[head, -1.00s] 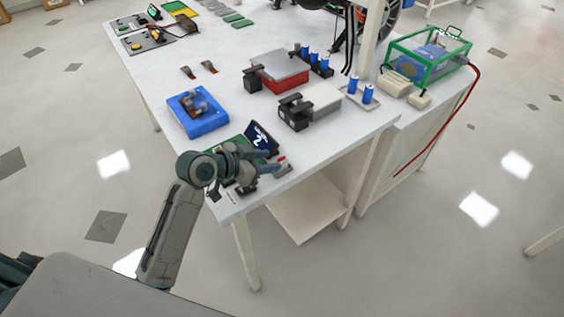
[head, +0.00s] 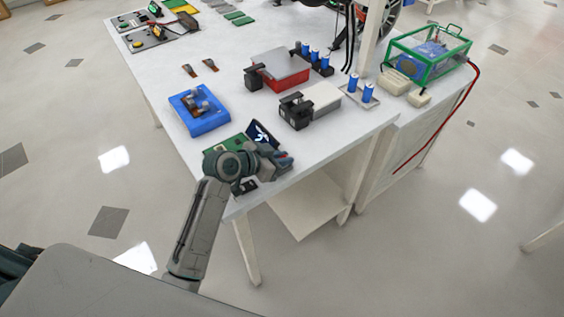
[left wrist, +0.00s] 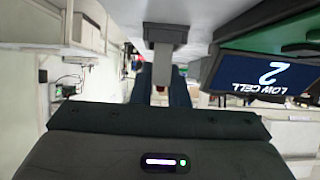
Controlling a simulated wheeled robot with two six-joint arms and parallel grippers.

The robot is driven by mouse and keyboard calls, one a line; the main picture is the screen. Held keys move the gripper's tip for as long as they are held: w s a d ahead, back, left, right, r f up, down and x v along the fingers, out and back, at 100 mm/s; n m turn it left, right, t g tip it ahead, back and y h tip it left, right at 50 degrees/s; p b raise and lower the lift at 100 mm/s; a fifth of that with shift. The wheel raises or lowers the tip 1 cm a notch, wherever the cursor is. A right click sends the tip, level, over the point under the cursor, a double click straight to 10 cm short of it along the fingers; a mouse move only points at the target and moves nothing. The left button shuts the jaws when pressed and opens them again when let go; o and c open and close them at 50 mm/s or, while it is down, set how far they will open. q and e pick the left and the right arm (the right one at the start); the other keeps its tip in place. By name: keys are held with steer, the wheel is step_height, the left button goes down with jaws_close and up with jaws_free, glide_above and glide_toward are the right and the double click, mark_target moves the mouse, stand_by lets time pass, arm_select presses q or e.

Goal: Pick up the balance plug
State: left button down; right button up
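My left gripper (head: 284,160) is at the near corner of the white table, beside a dark screen (head: 262,135). In the left wrist view its two dark blue fingers (left wrist: 161,90) stand apart with a gap between them. A small pale and reddish piece (left wrist: 162,72), which looks like the balance plug, shows in line with that gap, below a grey block (left wrist: 165,36). I cannot tell whether the fingers touch it. In the head view the gripper mostly hides this spot. The screen reads "2 LOW CELL" upside down in the left wrist view (left wrist: 268,77). My right gripper is not in view.
A green board (head: 224,148) lies by my left wrist. A blue tray (head: 199,112) is behind it. A black and white device (head: 311,107), a red box (head: 280,70) and blue cylinders (head: 360,90) stand farther back. The table's front edge is close to the gripper.

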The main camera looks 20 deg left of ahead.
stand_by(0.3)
arm_select(q)
steer(key=shift+r, duration=0.65)
step_height(320, 180, up, 2)
steer(key=shift+r+b, duration=0.2)
steer(key=shift+b, duration=0.55)
steer(key=s+a+b, duration=0.1)
steer(key=s+a, duration=0.2)
steer(key=s+a+b, duration=0.1)
steer(key=s+a, duration=0.2)
steer(key=s, duration=0.1)
steer(key=s+a+r+b, duration=0.1)
steer(key=s+a, duration=0.2)
steer(key=s, duration=0.1)
steer(key=shift+a, duration=0.3)
steer(key=shift+s+a+r, duration=0.15)
steer(key=shift+s+a, duration=0.3)
steer(key=shift+s, duration=0.1)
